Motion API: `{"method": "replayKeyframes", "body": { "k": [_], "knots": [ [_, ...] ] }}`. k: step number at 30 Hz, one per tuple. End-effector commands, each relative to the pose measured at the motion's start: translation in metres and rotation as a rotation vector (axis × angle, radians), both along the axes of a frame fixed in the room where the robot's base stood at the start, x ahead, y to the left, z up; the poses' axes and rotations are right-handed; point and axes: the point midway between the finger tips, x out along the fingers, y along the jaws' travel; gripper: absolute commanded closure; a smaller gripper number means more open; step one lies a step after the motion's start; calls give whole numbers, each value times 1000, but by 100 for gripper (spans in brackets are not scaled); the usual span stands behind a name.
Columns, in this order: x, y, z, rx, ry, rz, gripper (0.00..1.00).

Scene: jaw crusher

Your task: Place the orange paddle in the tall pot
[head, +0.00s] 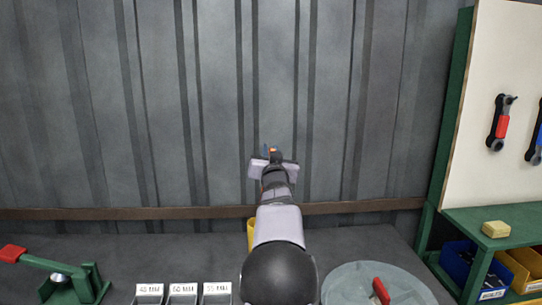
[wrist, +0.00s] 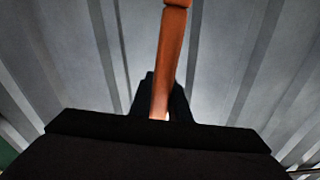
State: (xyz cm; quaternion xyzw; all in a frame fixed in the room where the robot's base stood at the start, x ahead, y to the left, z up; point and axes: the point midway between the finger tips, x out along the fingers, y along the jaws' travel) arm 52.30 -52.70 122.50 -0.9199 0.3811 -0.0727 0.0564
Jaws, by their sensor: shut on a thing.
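The orange paddle (wrist: 172,55) is in my gripper (wrist: 162,112). In the wrist view its long orange-brown shaft rises from between the dark fingers and runs out of the top edge.
Small labelled grey bins (head: 183,293) and a green lever with a red grip (head: 14,253) are at lower left. A round grey lid with a red handle (head: 345,285) is at lower right. A green shelf (head: 480,218) with a yellow block (head: 496,229) stands at right.

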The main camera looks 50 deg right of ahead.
Motion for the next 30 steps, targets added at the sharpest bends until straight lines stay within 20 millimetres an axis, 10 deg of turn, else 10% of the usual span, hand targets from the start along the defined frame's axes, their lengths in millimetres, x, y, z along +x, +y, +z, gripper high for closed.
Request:
{"method": "replayKeyframes", "body": {
  "k": [30],
  "knots": [
    [30,8,-108,-29,111,1,100]
  ]
}}
